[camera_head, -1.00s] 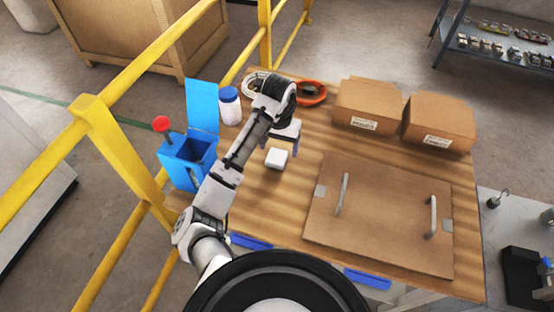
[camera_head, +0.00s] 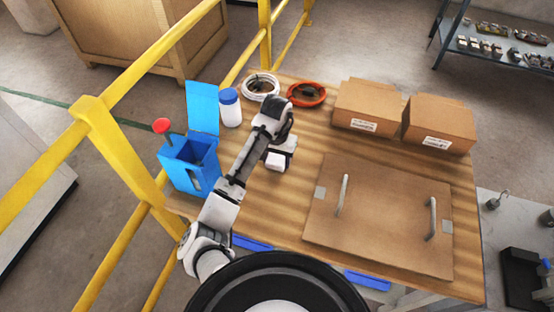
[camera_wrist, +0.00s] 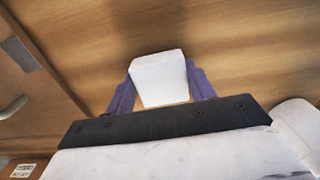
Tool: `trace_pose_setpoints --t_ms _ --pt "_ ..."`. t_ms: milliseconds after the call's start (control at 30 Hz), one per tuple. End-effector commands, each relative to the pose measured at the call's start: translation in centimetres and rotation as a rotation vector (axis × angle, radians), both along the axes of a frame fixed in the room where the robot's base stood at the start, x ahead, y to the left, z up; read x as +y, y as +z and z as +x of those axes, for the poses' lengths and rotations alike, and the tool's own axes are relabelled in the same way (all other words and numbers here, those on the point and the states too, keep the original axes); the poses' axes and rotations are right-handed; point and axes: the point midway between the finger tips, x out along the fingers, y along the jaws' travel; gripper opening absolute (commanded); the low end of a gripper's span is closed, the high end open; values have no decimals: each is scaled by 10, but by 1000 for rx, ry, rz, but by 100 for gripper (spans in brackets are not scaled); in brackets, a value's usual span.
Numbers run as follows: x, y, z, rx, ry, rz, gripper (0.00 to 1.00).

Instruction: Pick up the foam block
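The foam block is a small white block (camera_head: 275,159) on the wooden table, partly hidden by my gripper in the head view. In the wrist view the white block (camera_wrist: 160,78) sits between the two purple fingers of my gripper (camera_wrist: 160,84). The fingers are apart, one on each side of the block, and look very near its sides. I cannot tell whether they touch it. In the head view my gripper (camera_head: 282,150) is low over the block.
A blue open-lidded box (camera_head: 186,166) and a white bottle with a blue cap (camera_head: 230,108) stand at the left. Cable coils (camera_head: 307,95) lie at the back. Two cardboard boxes (camera_head: 367,108) stand at the back right. A flat panel with handles (camera_head: 385,217) covers the right front.

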Motion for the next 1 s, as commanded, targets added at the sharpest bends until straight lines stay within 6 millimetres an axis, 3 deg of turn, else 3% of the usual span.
trace_pose_setpoints --t_ms 100,367,567,667,1000 --pt "0 0 0 0 0 0 33" --pt "0 1 0 -1 0 0 33" --pt "-1 14 1 -2 -1 0 33" --pt "0 30 1 -4 -1 1 33" --pt "2 125 1 -6 -1 8 33"
